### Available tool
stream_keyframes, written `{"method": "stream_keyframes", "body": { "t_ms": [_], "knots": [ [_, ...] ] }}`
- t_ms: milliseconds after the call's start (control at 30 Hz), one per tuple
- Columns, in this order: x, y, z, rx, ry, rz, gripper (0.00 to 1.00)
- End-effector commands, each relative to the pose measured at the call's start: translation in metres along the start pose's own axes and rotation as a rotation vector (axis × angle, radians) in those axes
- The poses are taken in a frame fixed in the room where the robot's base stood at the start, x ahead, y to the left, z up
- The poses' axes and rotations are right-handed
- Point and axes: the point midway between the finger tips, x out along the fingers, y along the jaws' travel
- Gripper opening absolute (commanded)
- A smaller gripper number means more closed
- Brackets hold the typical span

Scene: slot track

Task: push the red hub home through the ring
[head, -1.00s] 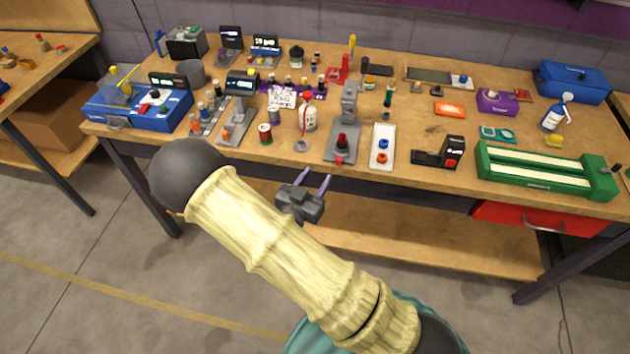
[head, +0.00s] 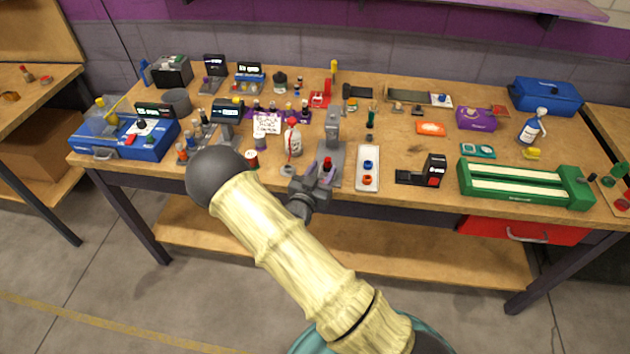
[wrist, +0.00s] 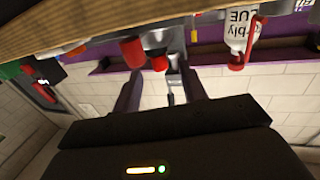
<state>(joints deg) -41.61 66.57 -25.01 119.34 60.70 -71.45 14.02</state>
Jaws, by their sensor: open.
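A red hub (head: 327,163) stands on the base of a grey press-like stand (head: 332,128) near the table's front edge. My gripper (head: 317,178) is open just in front of it, and its fingers overlap the hub's lower part in the head view. In the wrist view, a small red piece (wrist: 160,63) shows beyond and between the open fingertips (wrist: 160,80). A larger red cylinder (wrist: 132,52) is beside it, near the left finger. I cannot tell which of these is the hub, or whether a finger touches it. The ring around the hub cannot be made out.
A white tray (head: 360,186) with a blue piece (head: 368,165) and an orange-red piece (head: 367,180) lies just right of the stand. A white bottle (head: 293,140) with a red tube stands left. A black-and-red device (head: 432,170) is farther right.

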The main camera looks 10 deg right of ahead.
Motion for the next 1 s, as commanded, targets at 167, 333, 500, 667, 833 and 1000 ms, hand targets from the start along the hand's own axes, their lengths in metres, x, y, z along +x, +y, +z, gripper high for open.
{"method": "stream_keyframes", "body": {
  "t_ms": [167,333,500,667,833,1000],
  "knots": [
    [0.029,0.001,-0.001,0.001,0.001,0.002,0.42],
    [0.044,0.000,-0.001,0.001,0.000,0.000,0.42],
    [0.048,0.000,0.000,0.001,-0.001,0.000,0.42],
    [0.047,0.000,0.000,0.001,0.000,0.000,0.42],
    [0.047,0.000,0.000,0.001,0.000,0.000,0.09],
    [0.047,0.000,0.000,0.001,0.000,0.000,0.05]
  ]
}}
